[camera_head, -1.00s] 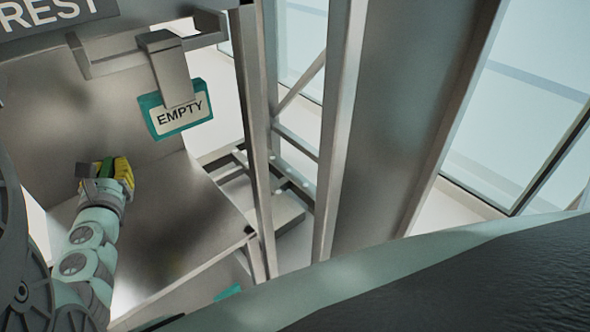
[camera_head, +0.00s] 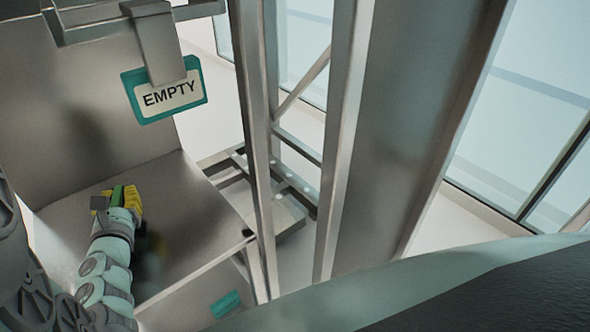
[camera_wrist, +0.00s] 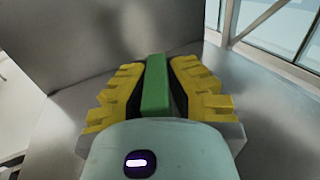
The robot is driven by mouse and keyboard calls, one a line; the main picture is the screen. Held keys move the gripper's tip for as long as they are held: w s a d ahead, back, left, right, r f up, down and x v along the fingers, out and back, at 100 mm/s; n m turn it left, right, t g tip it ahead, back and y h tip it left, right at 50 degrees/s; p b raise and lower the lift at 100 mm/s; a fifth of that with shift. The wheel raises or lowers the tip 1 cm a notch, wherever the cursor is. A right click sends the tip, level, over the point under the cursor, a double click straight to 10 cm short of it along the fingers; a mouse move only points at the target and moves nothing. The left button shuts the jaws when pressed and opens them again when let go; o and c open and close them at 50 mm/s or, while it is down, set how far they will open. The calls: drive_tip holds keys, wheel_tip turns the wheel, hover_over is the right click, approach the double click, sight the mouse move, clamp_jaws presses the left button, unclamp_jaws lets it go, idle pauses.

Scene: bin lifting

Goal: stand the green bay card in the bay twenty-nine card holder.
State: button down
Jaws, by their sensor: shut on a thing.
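My gripper (camera_head: 124,197) is at the lower left of the head view, over a grey metal shelf. Its yellow fingers are closed on a green piece (camera_head: 117,196), seemingly the green bay card. In the wrist view the green card (camera_wrist: 154,84) shows as a narrow upright strip between the two fingers (camera_wrist: 155,90), its lower part hidden by the gripper body. I cannot read any bay number, and I cannot tell which part is the bay twenty-nine card holder.
A teal-framed EMPTY sign (camera_head: 153,103) hangs from a metal bracket (camera_head: 158,40) above the shelf (camera_head: 190,205). A small teal label (camera_head: 225,304) is on the front below the shelf edge. Metal uprights (camera_head: 343,130) stand to the right. The shelf's right part looks clear.

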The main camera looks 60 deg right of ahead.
drive_tip(key=shift+f, duration=0.55)
drive_tip(key=shift+f, duration=0.2)
drive_tip(key=c, duration=1.1)
unclamp_jaws()
drive_tip(key=shift+d, duration=0.1)
drive_tip(key=shift+c, duration=0.2)
drive_tip(key=shift+r, duration=0.25)
